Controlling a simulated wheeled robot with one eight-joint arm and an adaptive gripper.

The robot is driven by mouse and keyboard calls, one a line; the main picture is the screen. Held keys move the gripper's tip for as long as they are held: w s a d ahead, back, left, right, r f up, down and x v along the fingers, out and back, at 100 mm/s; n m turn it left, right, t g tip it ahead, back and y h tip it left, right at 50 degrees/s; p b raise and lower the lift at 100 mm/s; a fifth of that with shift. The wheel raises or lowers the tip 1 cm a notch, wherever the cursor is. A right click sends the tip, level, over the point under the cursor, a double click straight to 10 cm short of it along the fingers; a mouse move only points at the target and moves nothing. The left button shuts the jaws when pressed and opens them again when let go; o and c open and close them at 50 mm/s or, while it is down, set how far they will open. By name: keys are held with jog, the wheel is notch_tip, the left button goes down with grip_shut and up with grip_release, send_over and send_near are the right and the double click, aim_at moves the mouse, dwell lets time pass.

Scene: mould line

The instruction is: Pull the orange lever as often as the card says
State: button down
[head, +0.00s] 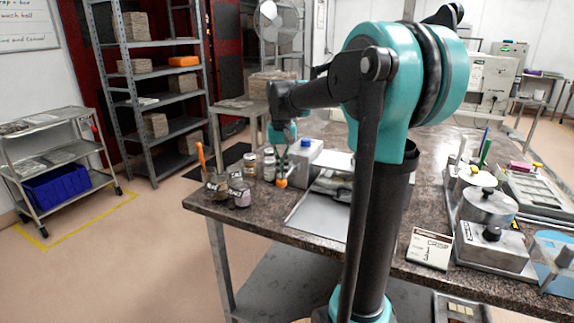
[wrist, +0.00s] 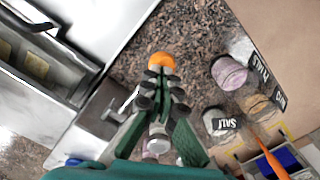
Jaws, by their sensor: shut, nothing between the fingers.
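The orange lever's round knob (head: 282,183) shows at the table's left part, just below my gripper (head: 282,172). In the wrist view the orange knob (wrist: 161,61) is right at the fingertips of my gripper (wrist: 160,78), which is shut and empty. I cannot tell whether they touch. The lever's shaft is mostly hidden behind the fingers. A white card (head: 430,248) stands at the table's front right; "CRISP" can be read, the smaller writing cannot.
Several labelled jars (head: 242,194) stand left of the lever, close to the gripper. A white box with a blue cap (head: 306,156) is behind it. A metal press (head: 330,186) and flat tray (head: 318,216) lie to the right. Weights on a scale-like block (head: 492,250) stand far right.

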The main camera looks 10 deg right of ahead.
jog(key=shift+w+d+f, duration=0.1)
jog(key=shift+w+f, duration=0.05)
jog(key=shift+f, duration=0.9)
notch_tip(320, 180, up, 13)
dwell(1.0)
dwell(0.8)
